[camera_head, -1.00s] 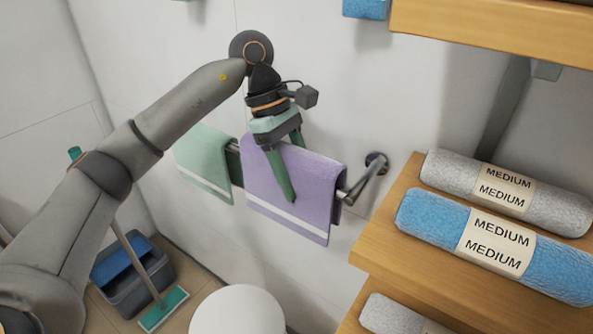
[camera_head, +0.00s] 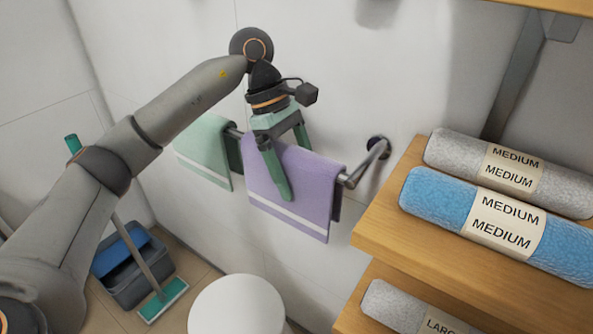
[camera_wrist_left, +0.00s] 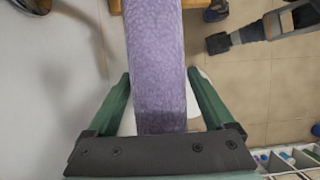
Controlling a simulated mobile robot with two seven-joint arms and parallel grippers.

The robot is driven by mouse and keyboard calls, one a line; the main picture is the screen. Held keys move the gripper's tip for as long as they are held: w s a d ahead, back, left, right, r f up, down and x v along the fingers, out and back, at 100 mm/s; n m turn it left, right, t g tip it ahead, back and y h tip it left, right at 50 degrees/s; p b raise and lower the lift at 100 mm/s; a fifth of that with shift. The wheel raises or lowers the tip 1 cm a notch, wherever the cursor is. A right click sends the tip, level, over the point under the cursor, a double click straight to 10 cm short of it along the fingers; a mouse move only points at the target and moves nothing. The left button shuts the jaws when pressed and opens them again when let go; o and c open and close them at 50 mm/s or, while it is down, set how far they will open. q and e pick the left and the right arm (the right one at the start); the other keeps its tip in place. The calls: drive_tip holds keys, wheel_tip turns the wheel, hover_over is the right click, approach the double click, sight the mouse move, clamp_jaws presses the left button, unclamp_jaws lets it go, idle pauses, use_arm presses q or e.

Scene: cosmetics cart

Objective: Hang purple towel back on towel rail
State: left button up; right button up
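The purple towel (camera_head: 296,188) with a white stripe is draped over the metal towel rail (camera_head: 352,180), near the rail's right end. My left gripper (camera_head: 295,172) is at the rail from above, with its green fingers spread across the towel. In the left wrist view the purple towel (camera_wrist_left: 157,70) lies between the two fingers (camera_wrist_left: 160,76), with gaps on both sides, so the gripper is open. Part of the towel's top is hidden by the near finger. My right gripper is not in view.
A mint green towel (camera_head: 203,150) hangs on the rail to the left. Wooden shelves (camera_head: 400,225) with rolled towels (camera_head: 490,218) stand close on the right. A bucket (camera_head: 135,270), a mop (camera_head: 160,300) and a white round-topped object (camera_head: 238,305) are below.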

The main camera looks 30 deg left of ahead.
use_arm(q)
drive_tip(key=shift+o, duration=0.4)
drive_tip(key=shift+r, duration=0.1)
drive_tip(key=p+v, duration=0.2)
drive_tip(key=v, duration=1)
drive_tip(key=shift+r+p, duration=0.2)
drive_tip(key=shift+p, duration=0.1)
